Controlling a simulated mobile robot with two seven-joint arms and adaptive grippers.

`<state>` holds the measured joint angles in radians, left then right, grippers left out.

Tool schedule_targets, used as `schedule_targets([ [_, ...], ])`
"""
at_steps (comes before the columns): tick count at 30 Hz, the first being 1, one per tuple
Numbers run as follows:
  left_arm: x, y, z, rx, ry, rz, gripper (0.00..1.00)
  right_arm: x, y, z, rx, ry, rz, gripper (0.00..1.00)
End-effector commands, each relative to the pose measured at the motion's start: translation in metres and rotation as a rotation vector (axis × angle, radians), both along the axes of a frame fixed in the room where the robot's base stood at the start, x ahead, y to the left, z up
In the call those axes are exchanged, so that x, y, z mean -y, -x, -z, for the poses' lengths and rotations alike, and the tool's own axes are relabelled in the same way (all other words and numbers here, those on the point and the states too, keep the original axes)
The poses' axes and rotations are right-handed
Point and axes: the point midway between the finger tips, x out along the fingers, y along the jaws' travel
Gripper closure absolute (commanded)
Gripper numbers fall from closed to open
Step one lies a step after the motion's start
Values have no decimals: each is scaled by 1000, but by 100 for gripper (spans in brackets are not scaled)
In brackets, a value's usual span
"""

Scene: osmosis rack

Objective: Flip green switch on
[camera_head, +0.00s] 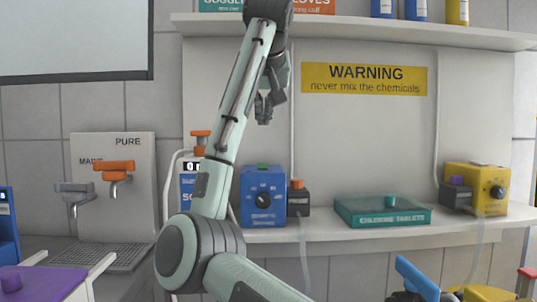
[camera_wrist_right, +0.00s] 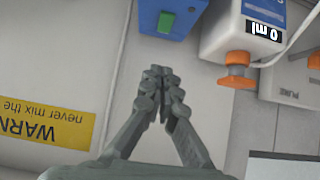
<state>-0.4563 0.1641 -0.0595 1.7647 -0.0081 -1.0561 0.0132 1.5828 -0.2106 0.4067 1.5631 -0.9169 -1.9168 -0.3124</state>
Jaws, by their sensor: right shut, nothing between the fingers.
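The green switch (camera_wrist_right: 166,22) is a small green piece on the blue pump box (camera_wrist_right: 180,8) at the top of the right wrist view. In the head view the blue box (camera_head: 263,212) stands on the lower shelf, with a black dial on its front and a small green spot on top. My right gripper (camera_head: 264,112) hangs above the blue box, apart from it. In the wrist view its fingertips (camera_wrist_right: 160,95) are together and empty, clear of the switch. Whether the switch is on or off I cannot tell. My left gripper is not in view.
A white dosing unit with an orange cap (camera_wrist_right: 238,72) stands beside the blue box, partly behind my arm. A teal chlorine tablets box (camera_head: 382,211) and a yellow pump box (camera_head: 478,188) stand to the right. An upper shelf (camera_head: 380,32) runs above.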

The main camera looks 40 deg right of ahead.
Motion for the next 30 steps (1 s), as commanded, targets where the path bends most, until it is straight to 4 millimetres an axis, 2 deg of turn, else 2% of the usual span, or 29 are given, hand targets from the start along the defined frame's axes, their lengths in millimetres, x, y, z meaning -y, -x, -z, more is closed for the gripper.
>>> schedule_targets([
  [11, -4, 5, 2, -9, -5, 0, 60, -1, 1, -3, 1, -2, 0, 100],
  [16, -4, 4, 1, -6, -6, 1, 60, 3, -5, 3, 1, -1, 0, 100],
  [20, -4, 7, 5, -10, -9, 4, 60, 12, -19, 16, -3, -3, -2, 100],
  [22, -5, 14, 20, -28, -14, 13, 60, 18, -29, 24, -3, -3, -1, 100],
  [30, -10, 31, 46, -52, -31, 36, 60, 42, -68, 59, -2, -3, 0, 100],
])
